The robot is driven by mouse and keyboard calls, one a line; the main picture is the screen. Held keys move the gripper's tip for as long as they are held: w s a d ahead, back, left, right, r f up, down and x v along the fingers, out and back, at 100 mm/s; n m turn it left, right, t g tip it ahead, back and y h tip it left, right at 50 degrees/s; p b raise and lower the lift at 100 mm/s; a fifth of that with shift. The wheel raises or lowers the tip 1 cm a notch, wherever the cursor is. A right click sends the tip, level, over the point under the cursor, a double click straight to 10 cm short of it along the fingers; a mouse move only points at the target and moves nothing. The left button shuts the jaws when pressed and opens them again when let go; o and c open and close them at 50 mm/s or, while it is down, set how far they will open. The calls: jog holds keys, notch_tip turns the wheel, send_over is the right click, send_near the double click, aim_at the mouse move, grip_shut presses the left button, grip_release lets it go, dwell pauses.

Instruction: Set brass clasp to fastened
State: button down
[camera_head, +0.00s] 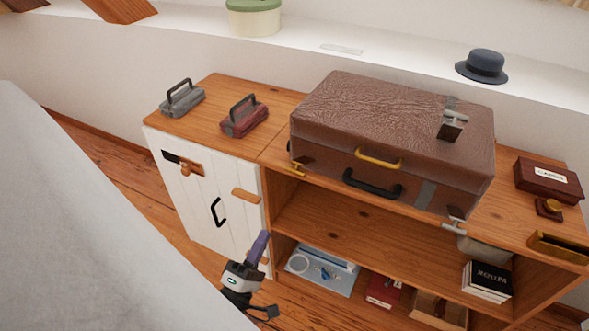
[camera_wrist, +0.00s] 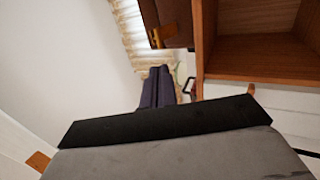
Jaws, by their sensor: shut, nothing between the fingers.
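A brown leather suitcase (camera_head: 390,115) lies with its lid down on the wooden cabinet. A small brass clasp (camera_head: 298,170) sticks out at the left end of its front. Whether it is engaged with the lid is too small to tell. The suitcase also has a yellow handle (camera_head: 378,160) on the lid edge, a black handle (camera_head: 372,188) below and a silver clasp (camera_head: 453,225) at the right. My gripper (camera_head: 264,236) is shut and empty, in front of and below the brass clasp, apart from it. In the wrist view, its purple fingers (camera_wrist: 157,72) point toward a brass-coloured piece (camera_wrist: 163,37) on a brown body.
A white cabinet door (camera_head: 205,195) with a black handle stands left of my gripper. Open shelves (camera_head: 350,232) lie under the suitcase, with books and boxes below. Two irons-like blocks (camera_head: 183,98) (camera_head: 244,117) stand on the left top. A grey bed-like surface (camera_head: 80,230) fills the lower left.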

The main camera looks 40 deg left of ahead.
jog(key=shift+s, duration=0.15)
jog(key=p, duration=0.5)
send_near(293, 173)
jog(key=x, duration=0.6)
jog(key=shift+w, duration=0.45)
jog(key=shift+f, duration=0.1)
jog(key=shift+r+p, duration=0.4)
jog(key=shift+p, duration=0.35)
